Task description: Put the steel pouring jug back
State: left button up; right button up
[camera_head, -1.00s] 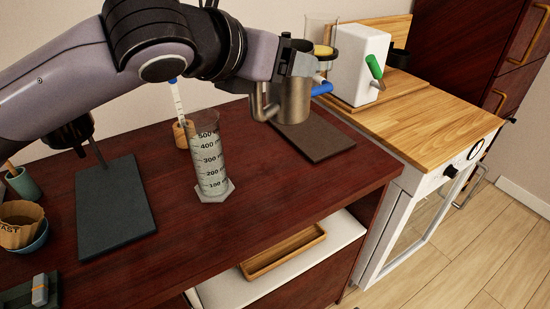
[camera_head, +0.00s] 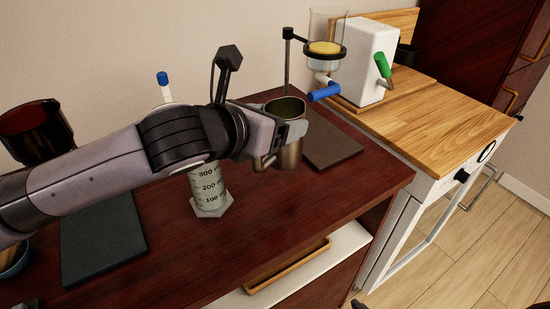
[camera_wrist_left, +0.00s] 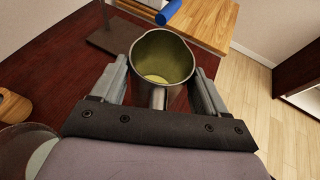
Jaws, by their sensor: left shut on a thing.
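The steel pouring jug (camera_head: 291,157) is upright in my left gripper (camera_head: 279,143), near the right part of the dark red counter. In the left wrist view the jug (camera_wrist_left: 163,55) sits between the two fingers of the gripper (camera_wrist_left: 160,80), with its handle (camera_wrist_left: 158,97) towards the wrist. Its inside looks yellowish at the bottom. The gripper hides part of the jug in the head view. I cannot tell whether its base touches the counter. A flat brown pad (camera_head: 332,146) lies just right of the jug. My right gripper is not in view.
A graduated cylinder (camera_head: 211,195) stands left of the jug, partly behind my arm. A dark slab (camera_head: 102,235) lies at the left. Behind the jug is a stand with a glass vessel (camera_head: 325,35) and blue tap (camera_head: 324,93). The wooden worktop (camera_head: 430,128) is at right.

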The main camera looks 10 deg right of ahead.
aim_at(272, 158)
pick_arm(q)
jog(key=shift+f, duration=3.85)
jog(key=shift+f, duration=0.1)
jog(key=o, duration=1.2)
jog(key=shift+f, duration=0.1)
jog(key=shift+s+a+r, duration=0.1)
jog(key=shift+a+r, duration=0.05)
jog(key=shift+r, duration=0.1)
jog(key=v, duration=1.1)
jog(key=shift+s+a, duration=0.25)
